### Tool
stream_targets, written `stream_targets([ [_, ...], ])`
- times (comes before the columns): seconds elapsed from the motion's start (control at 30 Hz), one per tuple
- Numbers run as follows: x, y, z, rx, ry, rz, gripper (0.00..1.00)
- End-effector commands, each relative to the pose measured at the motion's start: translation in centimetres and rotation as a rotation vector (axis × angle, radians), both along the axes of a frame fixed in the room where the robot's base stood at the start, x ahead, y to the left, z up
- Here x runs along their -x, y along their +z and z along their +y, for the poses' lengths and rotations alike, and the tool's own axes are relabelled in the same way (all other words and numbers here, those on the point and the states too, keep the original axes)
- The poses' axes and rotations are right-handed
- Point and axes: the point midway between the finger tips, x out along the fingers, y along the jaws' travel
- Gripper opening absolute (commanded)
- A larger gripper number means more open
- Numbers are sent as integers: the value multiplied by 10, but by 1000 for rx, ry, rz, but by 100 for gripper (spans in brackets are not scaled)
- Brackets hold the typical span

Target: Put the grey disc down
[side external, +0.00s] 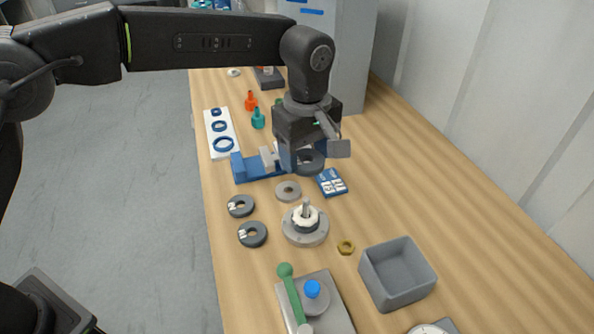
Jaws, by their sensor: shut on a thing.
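My gripper (314,153) points down over the middle of the wooden bench. It is shut on a dark grey disc with a hole (310,164), which shows between its fingers and is partly hidden by them. I cannot tell exactly how far the disc is above the bench. A lighter grey ring (288,191) lies flat on the bench just in front of it. Two dark rings with white marks (241,206) (252,234) lie to the left. A round metal fixture with an upright post and a white part (305,225) stands in front.
A blue fixture (255,168) and a blue card with white pieces (331,182) are close to the gripper. A grey open bin (397,273), a brass nut (346,247) and a green-handled device (290,284) are in front. Bare bench lies along the right.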

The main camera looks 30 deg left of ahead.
Motion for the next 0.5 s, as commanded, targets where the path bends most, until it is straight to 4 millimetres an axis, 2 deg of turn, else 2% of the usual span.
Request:
stream_targets([
  [0.17, 1, -1, 4, -1, 1, 1, 38],
  [0.27, 5, -4, 15, -1, 2, 1, 38],
  [0.5, 34, -23, 66, 0, 3, 1, 38],
])
